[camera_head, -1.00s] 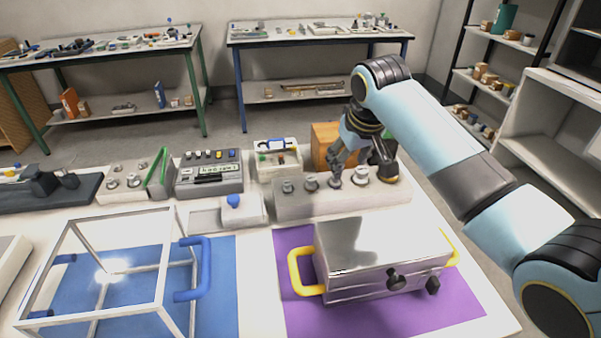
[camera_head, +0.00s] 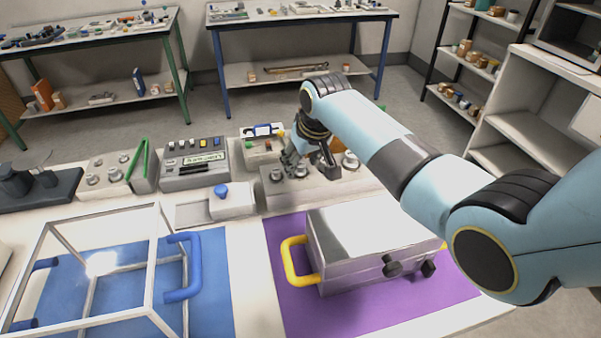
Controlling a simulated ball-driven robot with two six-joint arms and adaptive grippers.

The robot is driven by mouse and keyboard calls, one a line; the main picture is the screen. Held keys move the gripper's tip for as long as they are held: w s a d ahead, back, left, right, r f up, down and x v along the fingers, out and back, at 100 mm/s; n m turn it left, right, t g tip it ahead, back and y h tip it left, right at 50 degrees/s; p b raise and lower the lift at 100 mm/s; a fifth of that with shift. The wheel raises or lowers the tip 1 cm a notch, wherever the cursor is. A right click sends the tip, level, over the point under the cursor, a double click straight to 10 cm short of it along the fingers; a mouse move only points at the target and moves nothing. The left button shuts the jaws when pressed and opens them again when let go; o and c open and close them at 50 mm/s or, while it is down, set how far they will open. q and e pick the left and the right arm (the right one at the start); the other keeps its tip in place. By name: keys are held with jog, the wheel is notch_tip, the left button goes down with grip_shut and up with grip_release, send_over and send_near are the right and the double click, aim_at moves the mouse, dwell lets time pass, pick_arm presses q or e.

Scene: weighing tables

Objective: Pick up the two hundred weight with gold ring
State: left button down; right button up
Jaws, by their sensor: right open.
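A grey weight block (camera_head: 315,190) stands at the back of the near table with several metal knobbed weights in a row. One weight (camera_head: 272,175) is at the left, another (camera_head: 300,170) lies close to my fingers, and a larger one (camera_head: 350,160) is at the right end with a faint gold tint. The rings are too small to tell for sure. My right gripper (camera_head: 311,166) is open, pointing down over the middle of the row. It partly hides the weights there, and I cannot tell whether it touches any. My left gripper is not in view.

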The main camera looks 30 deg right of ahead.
jog(key=shift+w+f, duration=0.1)
jog(key=shift+f, duration=0.15)
grip_shut()
jog(key=shift+r, duration=0.15)
